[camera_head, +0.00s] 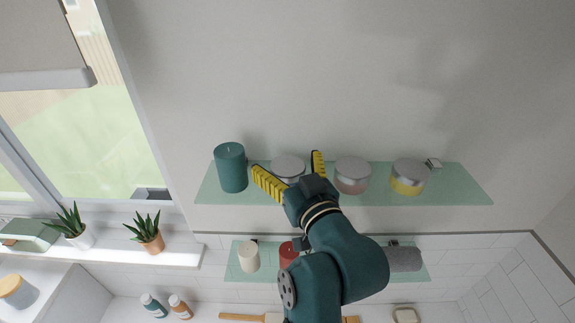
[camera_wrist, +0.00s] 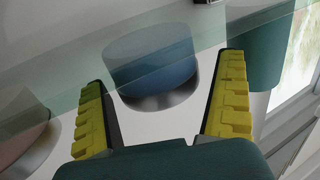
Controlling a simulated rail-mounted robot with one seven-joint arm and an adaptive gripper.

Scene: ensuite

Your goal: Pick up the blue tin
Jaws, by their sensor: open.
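The blue tin (camera_wrist: 155,55) is in the middle of the wrist view, with its silver lid towards the bottom of the picture. In the head view only its silver lid (camera_head: 288,165) shows clearly, on the upper glass shelf (camera_head: 455,187); my gripper hides much of its body. My gripper (camera_head: 287,163) is open, with one yellow finger to each side of the tin. In the wrist view its fingers (camera_wrist: 161,72) also flank the tin, with a visible gap on both sides. I cannot tell how deep the tin sits between them.
A teal candle (camera_head: 231,168) stands left of the tin, a pink tin (camera_head: 352,178) close on its right, and a yellow tin (camera_head: 408,178) farther right. A lower shelf holds a white candle (camera_head: 249,257), a red item (camera_head: 288,254) and a grey roll (camera_head: 405,259). The wall is behind.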

